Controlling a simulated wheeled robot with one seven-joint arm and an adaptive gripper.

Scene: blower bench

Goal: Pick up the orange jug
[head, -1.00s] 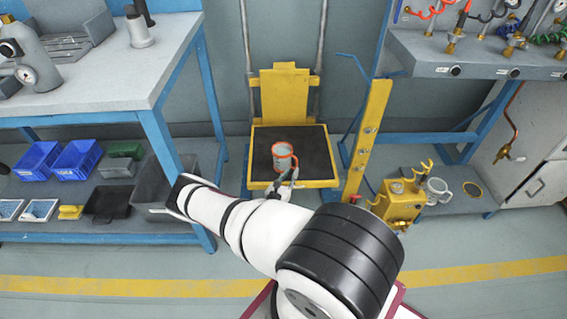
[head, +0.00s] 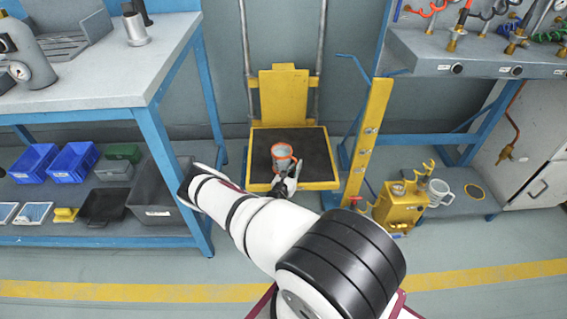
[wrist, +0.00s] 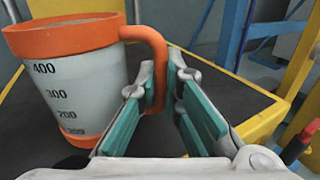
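The orange jug (head: 282,156) stands upright on the black top of the yellow lift platform (head: 318,150). It has a pale body with black measuring marks, an orange rim, base and handle. In the wrist view the jug (wrist: 75,85) fills the left side, and its orange handle (wrist: 158,70) reaches between the two fingers. My gripper (wrist: 160,85) is open, with one green-padded finger on each side of the handle and a gap visible at the right finger. In the head view my gripper (head: 292,172) is at the jug's front right.
A yellow post (head: 367,140) stands right of the platform. A yellow pump unit (head: 402,208) and a grey-white mug (head: 438,192) are further right. A workbench (head: 100,75) with blue bins (head: 74,161) below stands left. The platform around the jug is otherwise clear.

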